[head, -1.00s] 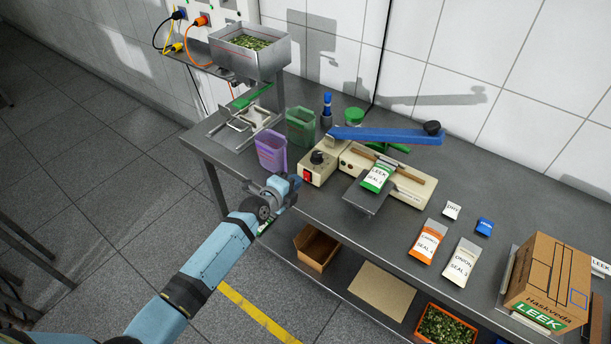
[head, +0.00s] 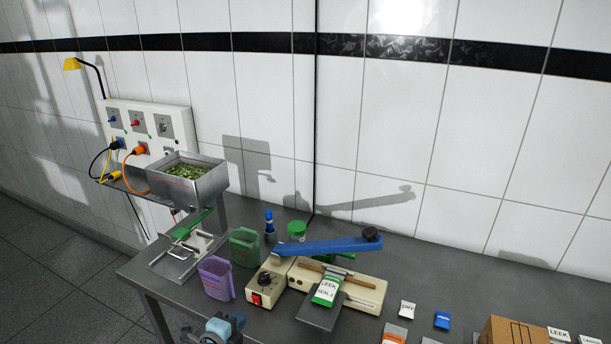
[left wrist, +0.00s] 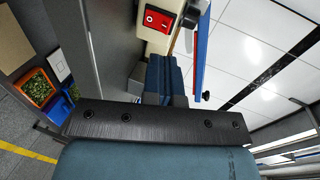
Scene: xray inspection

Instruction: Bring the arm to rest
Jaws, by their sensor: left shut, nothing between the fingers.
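My left gripper (head: 212,331) shows at the bottom edge of the head view, just in front of the table's near edge, below the purple cup (head: 216,278). Most of my left arm is cut off below the frame. In the left wrist view the dark blue fingers (left wrist: 165,78) are together with nothing held between them. The sealer's red switch (left wrist: 157,18) shows beyond the fingers there. My right gripper is in neither view.
The heat sealer (head: 340,285) with its raised blue lever (head: 330,246) stands on the grey table (head: 430,268). A leek packet (head: 326,291) lies on its front plate. A green cup (head: 244,247) and a metal hopper (head: 190,182) are at left. A cardboard box (head: 515,332) is at lower right.

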